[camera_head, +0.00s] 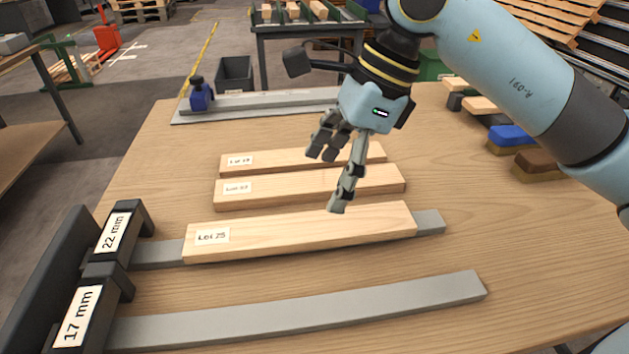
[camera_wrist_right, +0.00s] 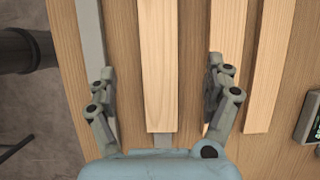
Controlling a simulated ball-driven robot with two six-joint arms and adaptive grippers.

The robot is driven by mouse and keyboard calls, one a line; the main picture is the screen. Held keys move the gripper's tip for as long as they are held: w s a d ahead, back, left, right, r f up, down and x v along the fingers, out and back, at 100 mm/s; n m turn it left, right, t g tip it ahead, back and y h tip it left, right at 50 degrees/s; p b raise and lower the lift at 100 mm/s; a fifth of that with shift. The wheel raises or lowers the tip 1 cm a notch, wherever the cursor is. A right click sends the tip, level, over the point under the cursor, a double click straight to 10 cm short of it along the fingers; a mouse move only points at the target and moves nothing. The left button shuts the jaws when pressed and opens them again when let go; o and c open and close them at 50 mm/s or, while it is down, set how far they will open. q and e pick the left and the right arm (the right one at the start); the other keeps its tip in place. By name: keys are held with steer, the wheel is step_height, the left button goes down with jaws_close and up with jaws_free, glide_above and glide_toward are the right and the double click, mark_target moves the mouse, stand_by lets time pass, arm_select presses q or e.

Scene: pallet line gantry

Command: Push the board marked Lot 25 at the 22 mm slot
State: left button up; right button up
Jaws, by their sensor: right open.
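The board marked Lot 25 (camera_head: 310,232) is pale wood and lies flat on a grey guide strip (camera_head: 430,222) leading to the 22 mm slot block (camera_head: 118,232). The board's labelled left end is apart from the block, with bare strip between them. My right gripper (camera_head: 328,180) is open and empty above the boards. In the right wrist view, the same board (camera_wrist_right: 160,65) runs between the spread fingers of this gripper (camera_wrist_right: 158,85), which touch nothing that I can make out. My left gripper is not in view.
Two more labelled boards, a middle one (camera_head: 310,186) and a far one (camera_head: 290,160), lie behind. The 17 mm block (camera_head: 82,312) and its empty strip (camera_head: 310,314) are nearer. Brushes with a blue (camera_head: 512,135) and a brown body (camera_head: 540,160) lie at right.

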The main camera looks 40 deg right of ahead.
glide_above(304, 227)
steer(key=s+d, duration=0.1)
steer(key=d, duration=0.1)
steer(key=f, duration=0.4)
steer(key=shift+a+f, duration=0.2)
steer(key=shift+f, duration=0.1)
steer(key=x, duration=0.3)
steer(key=shift+w+f, duration=0.1)
steer(key=shift+f, duration=0.2)
steer(key=shift+w+a+f, duration=0.1)
steer(key=shift+a+f, duration=0.05)
steer(key=shift+f, duration=0.35)
steer(key=c, duration=1.4)
arm_select(q)
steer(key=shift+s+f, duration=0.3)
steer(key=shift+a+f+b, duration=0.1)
steer(key=shift+b, duration=0.25)
arm_select(e)
steer(key=shift+f, duration=0.1)
